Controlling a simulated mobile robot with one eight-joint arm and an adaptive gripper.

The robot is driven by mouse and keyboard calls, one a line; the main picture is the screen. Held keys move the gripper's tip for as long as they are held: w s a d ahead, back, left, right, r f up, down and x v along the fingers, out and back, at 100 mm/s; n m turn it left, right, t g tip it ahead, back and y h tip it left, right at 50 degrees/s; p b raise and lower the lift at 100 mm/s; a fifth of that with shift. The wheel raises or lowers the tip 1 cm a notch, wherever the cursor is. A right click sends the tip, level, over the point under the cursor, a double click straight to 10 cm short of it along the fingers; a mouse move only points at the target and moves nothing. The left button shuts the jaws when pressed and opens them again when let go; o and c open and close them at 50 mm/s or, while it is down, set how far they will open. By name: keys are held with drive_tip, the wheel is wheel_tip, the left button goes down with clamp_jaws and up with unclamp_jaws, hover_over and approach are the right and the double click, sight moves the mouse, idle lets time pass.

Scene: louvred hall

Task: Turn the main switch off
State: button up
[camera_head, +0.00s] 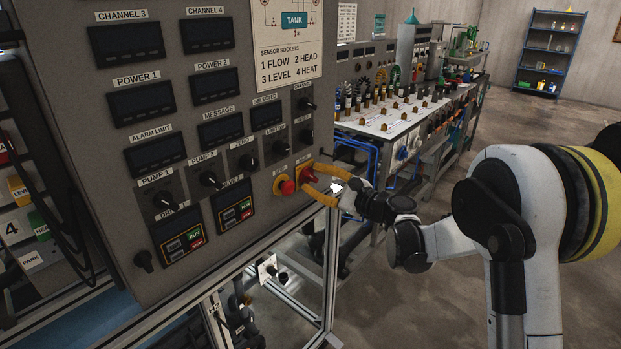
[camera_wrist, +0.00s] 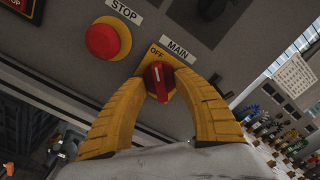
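The main switch (camera_wrist: 158,80) is a red rotary knob on a yellow plate, with the labels OFF and MAIN above it in the wrist view. In the head view the main switch (camera_head: 308,174) sits at the lower right of the grey panel. My gripper (camera_wrist: 160,88) has its two yellow fingers on either side of the knob, with the tips at its sides. The fingers look closed onto the knob, though exact contact is hard to see. In the head view my gripper (camera_head: 316,178) reaches the panel from the right.
A red STOP button (camera_wrist: 102,40) on a yellow base is just left of the switch; it also shows in the head view (camera_head: 287,187). Black knobs (camera_head: 250,161) sit above and left. A workbench (camera_head: 400,125) with fittings stands behind. Open floor lies at right.

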drive_tip(key=v, duration=0.6)
drive_tip(key=shift+d, duration=0.2)
drive_tip(key=shift+s, duration=0.1)
